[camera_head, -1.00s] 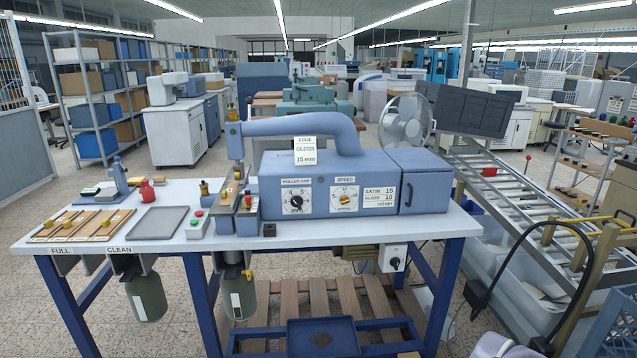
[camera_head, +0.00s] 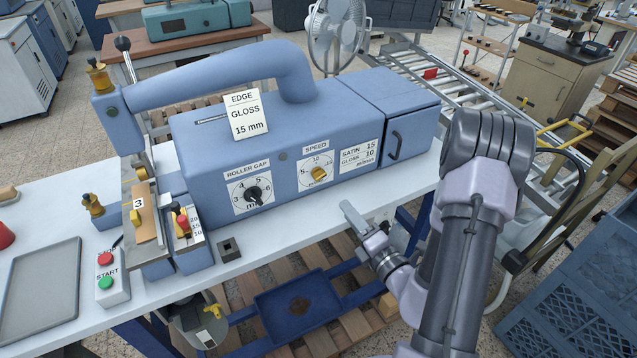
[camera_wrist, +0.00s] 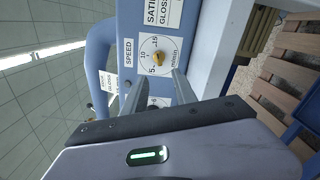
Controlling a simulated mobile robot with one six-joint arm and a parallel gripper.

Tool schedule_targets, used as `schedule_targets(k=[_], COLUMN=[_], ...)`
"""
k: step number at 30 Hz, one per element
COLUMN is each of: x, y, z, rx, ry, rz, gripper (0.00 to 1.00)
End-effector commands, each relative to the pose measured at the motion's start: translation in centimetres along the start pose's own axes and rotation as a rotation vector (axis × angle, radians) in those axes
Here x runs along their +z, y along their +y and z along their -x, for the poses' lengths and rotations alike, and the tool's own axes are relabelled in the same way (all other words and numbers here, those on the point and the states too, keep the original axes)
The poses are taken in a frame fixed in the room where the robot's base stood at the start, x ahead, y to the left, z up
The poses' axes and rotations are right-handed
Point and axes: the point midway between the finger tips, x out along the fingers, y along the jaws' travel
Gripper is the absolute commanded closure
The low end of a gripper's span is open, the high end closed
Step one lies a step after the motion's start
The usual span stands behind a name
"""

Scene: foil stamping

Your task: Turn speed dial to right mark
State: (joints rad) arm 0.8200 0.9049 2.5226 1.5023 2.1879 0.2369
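The speed dial (camera_head: 319,173) is a yellow knob on a round white scale marked 5, 10 and 15, on the front of the blue machine (camera_head: 290,135). I cannot tell its exact pointer setting. In the wrist view the yellow knob (camera_wrist: 158,58) shows turned sideways, just beyond my fingertips. My gripper (camera_head: 352,217) is in front of and below right of the dial, apart from it. In the wrist view my gripper (camera_wrist: 157,79) has its two fingers spread with nothing between them.
A black roller gap knob (camera_head: 254,194) is left of the dial. A label card (camera_head: 359,154) reads satin 15, gloss 10. A card (camera_head: 246,114) on top reads edge, gloss, 15 mm. A green start button (camera_head: 106,283) is at left. The table's front edge is below the machine.

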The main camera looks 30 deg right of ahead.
Motion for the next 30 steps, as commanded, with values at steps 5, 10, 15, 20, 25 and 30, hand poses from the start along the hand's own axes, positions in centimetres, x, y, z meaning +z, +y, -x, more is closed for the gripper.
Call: schedule_targets(k=[5, 10, 15, 20, 25, 30], x=[-0.1, -0.1, 0.0, 0.0, 0.0, 0.0], y=[0.5, 0.5, 0.4, 0.4, 0.4, 0.4], z=[-5.6, -9.9, -12.2, -12.6, -12.6, -12.6], rx=[0.009, 0.007, 0.005, 0.003, 0.003, 0.003], ry=[0.007, 0.005, 0.003, 0.003, 0.003, 0.003], rz=[0.005, 0.002, 0.002, 0.001, 0.001, 0.001], gripper=[0.66, 0.66, 0.66, 0.66, 0.72, 1.0])
